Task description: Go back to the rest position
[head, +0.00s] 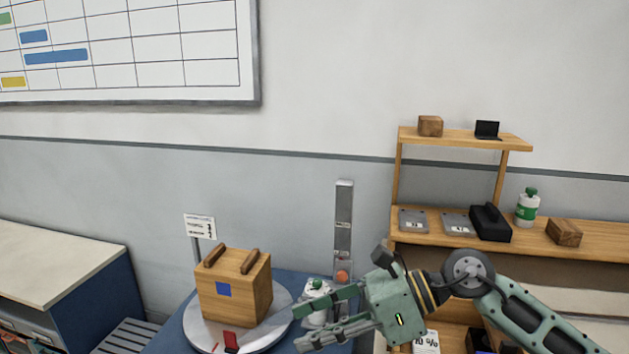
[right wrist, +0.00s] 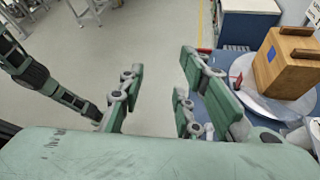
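My right gripper (head: 299,327) reaches in from the right in the head view, at the right edge of a round grey plate (head: 200,332). Its fingers are spread and no object shows between them. In the right wrist view the right gripper (right wrist: 158,85) also shows apart fingers, with floor visible between them. A wooden box (head: 235,288) with two dark handles and a blue square stands on the plate, left of the gripper and apart from it. My left gripper is not seen in either view.
A white bottle with a green cap (head: 317,287) stands close behind the right gripper, partly hidden. A red-and-black item (head: 231,341) lies at the plate's front. A wooden shelf (head: 465,141) stands behind my right arm. A blue cabinet (head: 95,297) is at left.

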